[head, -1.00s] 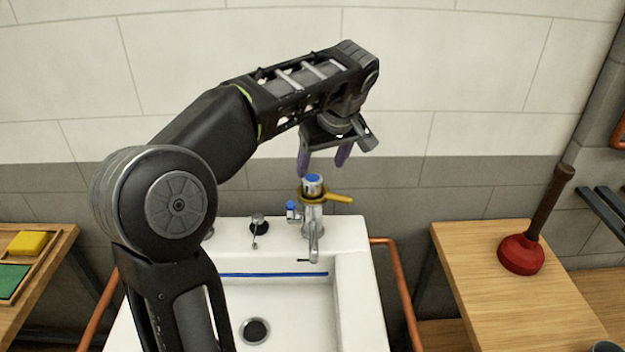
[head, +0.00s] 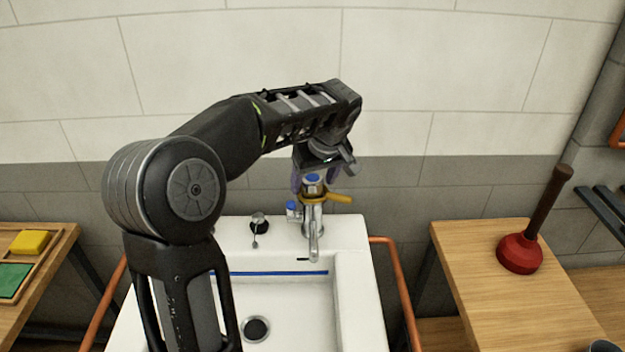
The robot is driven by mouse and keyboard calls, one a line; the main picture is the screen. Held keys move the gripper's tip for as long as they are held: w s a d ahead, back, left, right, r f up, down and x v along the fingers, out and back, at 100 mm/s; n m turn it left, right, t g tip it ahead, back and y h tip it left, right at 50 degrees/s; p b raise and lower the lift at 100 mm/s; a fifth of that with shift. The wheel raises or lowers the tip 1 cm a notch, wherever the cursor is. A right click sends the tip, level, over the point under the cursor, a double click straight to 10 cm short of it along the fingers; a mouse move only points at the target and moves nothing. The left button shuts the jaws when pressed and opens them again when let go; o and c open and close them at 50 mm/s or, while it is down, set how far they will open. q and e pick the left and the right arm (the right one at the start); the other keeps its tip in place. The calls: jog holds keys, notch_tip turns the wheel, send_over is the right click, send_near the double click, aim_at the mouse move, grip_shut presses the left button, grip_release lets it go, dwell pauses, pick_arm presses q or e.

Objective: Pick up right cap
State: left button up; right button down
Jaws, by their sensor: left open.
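A chrome tap (head: 313,222) stands at the back of the white sink. A blue-topped cap (head: 313,180) sits on top of it, and a smaller blue-topped cap (head: 292,207) is at its left side. A yellow lever (head: 340,198) points right from the tap. My left gripper (head: 315,184) points down, open, with its purple fingers on either side of the upper cap in the picture. I cannot tell whether the fingers touch it. My right gripper is out of view.
The white sink (head: 350,300) has a dark drain (head: 255,329) and a black plug (head: 259,224) on its back rim. Copper rails (head: 403,290) flank it. A red plunger (head: 520,253) stands on the right wooden table (head: 480,290). A tray with yellow and green sponges (head: 30,243) is left.

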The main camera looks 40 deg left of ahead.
aim_at(313, 179)
pick_arm(q)
jog(key=shift+a+f, duration=0.1)
jog(key=shift+f, duration=0.1)
jog(key=shift+c, duration=0.3)
jog(key=c, duration=1.4)
jog(key=shift+r, duration=0.1)
notch_tip(313, 179, up, 10)
dwell(0.5)
